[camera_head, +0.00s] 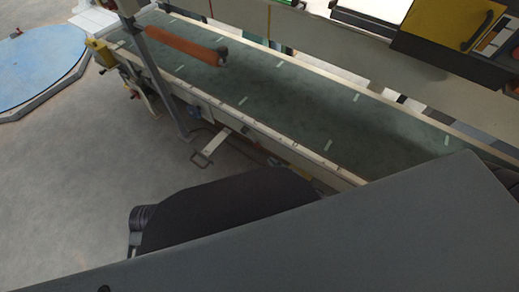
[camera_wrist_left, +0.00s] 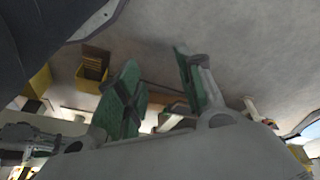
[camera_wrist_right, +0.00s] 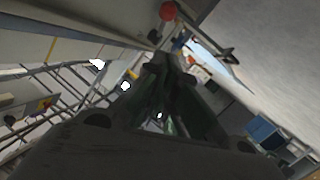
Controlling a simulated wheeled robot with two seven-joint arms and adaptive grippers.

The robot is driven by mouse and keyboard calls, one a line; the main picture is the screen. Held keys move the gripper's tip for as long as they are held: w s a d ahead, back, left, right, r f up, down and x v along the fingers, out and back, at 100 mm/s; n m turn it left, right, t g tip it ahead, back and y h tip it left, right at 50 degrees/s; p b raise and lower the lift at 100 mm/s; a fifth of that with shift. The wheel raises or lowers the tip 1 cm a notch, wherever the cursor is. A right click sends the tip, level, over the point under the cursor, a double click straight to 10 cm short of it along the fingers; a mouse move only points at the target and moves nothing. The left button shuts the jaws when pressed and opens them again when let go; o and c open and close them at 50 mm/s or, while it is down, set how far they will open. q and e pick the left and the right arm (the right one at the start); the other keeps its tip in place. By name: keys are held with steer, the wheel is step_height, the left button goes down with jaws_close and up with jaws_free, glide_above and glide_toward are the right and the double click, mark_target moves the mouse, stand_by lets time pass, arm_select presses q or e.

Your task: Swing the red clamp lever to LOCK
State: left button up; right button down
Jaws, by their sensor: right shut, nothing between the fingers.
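A round red knob (camera_wrist_right: 168,11) shows at the top of the right wrist view, on a dark stem; I cannot tell for sure that it belongs to the clamp lever. My right gripper (camera_wrist_right: 173,63) is shut and empty in that view, its fingertips below the knob and apart from it in the picture. In the head view, my own dark arm links cover the lower part, and I cannot make out either gripper's fingers. My left gripper (camera_wrist_left: 157,62) is open and empty in the left wrist view, its green-padded fingers wide apart. No LOCK mark is readable.
A long green conveyor belt (camera_head: 290,105) with pale edge rails crosses the head view. An orange bar (camera_head: 183,45) hangs above its far left part. A blue round platform (camera_head: 38,65) lies at the left. A yellow panel (camera_head: 455,20) is at upper right. The floor (camera_head: 75,175) at left is clear.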

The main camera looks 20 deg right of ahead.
mark_target(251, 138)
arm_select(q)
steer(key=shift+s+r, duration=0.1)
steer(key=shift+r, duration=0.2)
arm_select(e)
steer(key=shift+s+d, duration=0.15)
